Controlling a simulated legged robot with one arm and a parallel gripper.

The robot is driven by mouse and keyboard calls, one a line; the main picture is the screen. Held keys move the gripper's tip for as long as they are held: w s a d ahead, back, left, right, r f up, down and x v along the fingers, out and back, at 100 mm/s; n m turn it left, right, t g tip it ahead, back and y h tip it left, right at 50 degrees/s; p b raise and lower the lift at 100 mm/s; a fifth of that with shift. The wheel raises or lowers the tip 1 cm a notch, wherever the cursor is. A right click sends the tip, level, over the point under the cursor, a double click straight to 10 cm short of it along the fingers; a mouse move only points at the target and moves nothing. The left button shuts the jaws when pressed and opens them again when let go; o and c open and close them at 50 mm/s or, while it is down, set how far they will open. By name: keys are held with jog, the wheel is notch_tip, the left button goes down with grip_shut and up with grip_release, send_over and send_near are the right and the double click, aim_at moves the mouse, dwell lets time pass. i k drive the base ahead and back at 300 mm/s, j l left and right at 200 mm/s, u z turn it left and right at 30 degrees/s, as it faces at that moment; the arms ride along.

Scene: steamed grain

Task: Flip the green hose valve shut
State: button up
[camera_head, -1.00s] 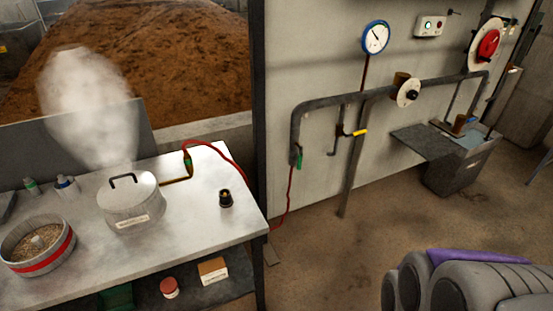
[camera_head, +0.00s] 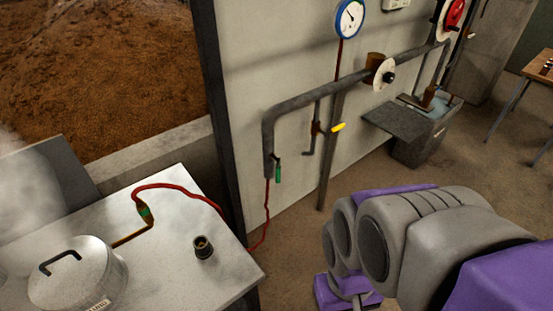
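A small valve with a green handle (camera_head: 278,172) sits at the lower end of the bent grey pipe on the wall, where the red hose (camera_head: 266,215) hangs down. The handle points downward alongside the pipe end. A second green part (camera_head: 146,212) sits on the fitting where the red hose meets the brass tube on the metal table. I cannot tell from here which way either one is set. My grey and purple arm fills the lower right, apart from both. My gripper's fingers are not visible.
A lidded pot (camera_head: 78,275) with steam and a black cup-like fitting (camera_head: 203,247) stand on the metal table (camera_head: 185,280). A yellow-handled valve (camera_head: 338,127), a gauge (camera_head: 350,18) and a white disc (camera_head: 384,75) are on the wall piping. Floor shows between table and arm.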

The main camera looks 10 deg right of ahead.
aim_at(278, 168)
jog(key=i+l, duration=0.65)
jog(key=i+l+u, duration=0.1)
jog(key=u, duration=1.85)
